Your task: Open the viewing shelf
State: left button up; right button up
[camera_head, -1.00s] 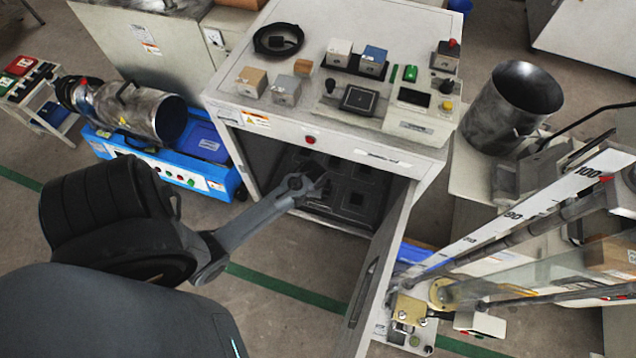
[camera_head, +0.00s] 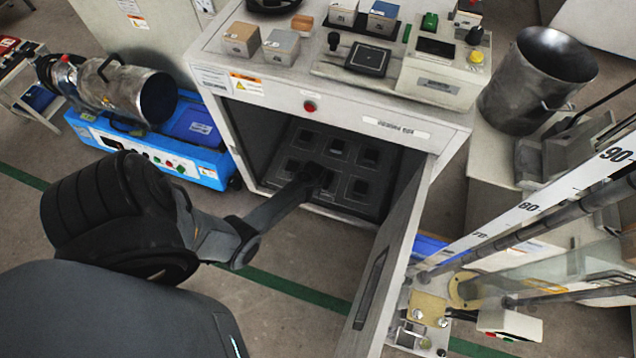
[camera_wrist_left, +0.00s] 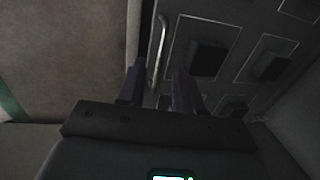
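The viewing shelf (camera_head: 335,168) is a dark tray with several square recesses, low inside the white cabinet (camera_head: 345,112). The cabinet door (camera_head: 385,265) stands swung open at the right. My left gripper (camera_head: 318,178) reaches to the shelf's front part. In the left wrist view, the shelf (camera_wrist_left: 228,62) carries a pale, thin bar handle (camera_wrist_left: 160,38) along its edge. The two fingers of my left gripper (camera_wrist_left: 160,68) are apart, with the lower end of the handle appearing between them. Whether they touch it cannot be told. My right gripper is not in view.
A blue machine (camera_head: 160,150) with a metal cylinder stands left of the cabinet. Boxes and controls sit on the cabinet top. A metal bucket (camera_head: 540,85) and a scaled apparatus (camera_head: 560,190) stand right. Floor (camera_head: 290,250) is free before the opening.

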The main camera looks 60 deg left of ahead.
pick_arm(q)
jog(key=shift+w+a+f+b, duration=0.1)
jog(key=shift+f+b, duration=0.3)
jog(key=shift+f, duration=0.25)
jog(key=shift+w+a+f+b, duration=0.1)
jog(key=shift+f+b, duration=0.25)
jog(key=shift+f, duration=0.3)
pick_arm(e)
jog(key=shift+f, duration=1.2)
pick_arm(q)
grip_shut()
